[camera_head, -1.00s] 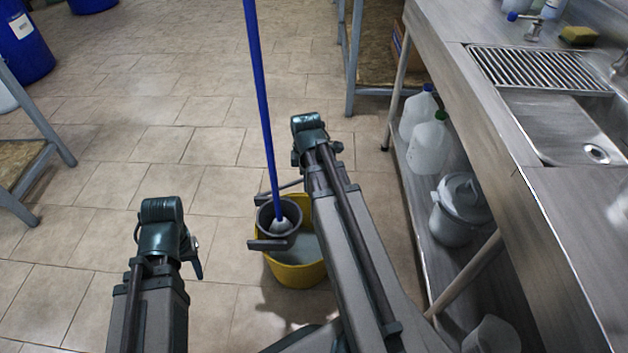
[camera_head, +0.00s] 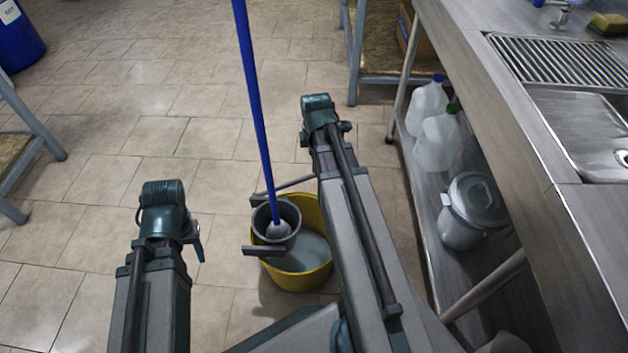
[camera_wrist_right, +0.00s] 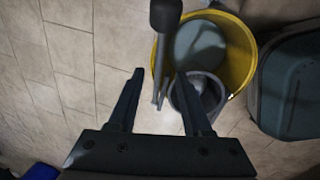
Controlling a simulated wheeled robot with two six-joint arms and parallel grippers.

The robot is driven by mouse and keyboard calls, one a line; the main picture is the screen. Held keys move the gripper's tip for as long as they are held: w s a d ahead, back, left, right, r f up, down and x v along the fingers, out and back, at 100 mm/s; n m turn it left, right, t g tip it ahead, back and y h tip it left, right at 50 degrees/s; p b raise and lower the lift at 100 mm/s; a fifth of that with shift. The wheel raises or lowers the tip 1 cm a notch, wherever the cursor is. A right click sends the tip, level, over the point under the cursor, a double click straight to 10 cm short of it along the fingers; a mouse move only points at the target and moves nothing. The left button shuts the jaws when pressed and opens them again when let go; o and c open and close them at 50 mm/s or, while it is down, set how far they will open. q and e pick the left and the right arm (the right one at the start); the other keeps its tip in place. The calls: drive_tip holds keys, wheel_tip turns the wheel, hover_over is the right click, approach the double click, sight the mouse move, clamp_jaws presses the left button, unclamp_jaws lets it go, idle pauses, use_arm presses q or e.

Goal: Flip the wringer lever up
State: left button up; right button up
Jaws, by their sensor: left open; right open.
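A yellow bucket (camera_head: 322,262) stands on the floor with a grey wringer (camera_head: 263,222) at its left. A blue mop (camera_head: 252,95) stands in the wringer. The thin grey wringer lever (camera_head: 290,186) runs from the wringer towards the right and passes behind my right arm. In the right wrist view the lever (camera_wrist_right: 162,55) shows with a dark thick grip at its end. My right gripper (camera_wrist_right: 160,75) is open; the lever appears between its fingers, but I cannot tell the depth. The wringer (camera_wrist_right: 204,92) is by its right finger. My left gripper (camera_head: 196,243) is open and empty, left of the bucket.
A steel sink counter (camera_head: 520,120) lines the right side, with jugs (camera_head: 437,140) and a lidded grey pail (camera_head: 475,210) on its lower shelf. A table leg (camera_head: 30,125) and a blue drum (camera_head: 18,40) are at the left. The tiled floor between is clear.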

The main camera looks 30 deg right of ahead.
sight(314, 177)
drive_tip(key=f+b, duration=0.4)
drive_tip(key=w+f+b, duration=0.1)
drive_tip(key=f+b, duration=0.3)
drive_tip(key=w+d+f+b, duration=0.1)
drive_tip(key=f+b, duration=0.3)
drive_tip(key=f, duration=0.1)
drive_tip(key=shift+r, duration=0.1)
clamp_jaws()
idle(0.8)
idle(0.3)
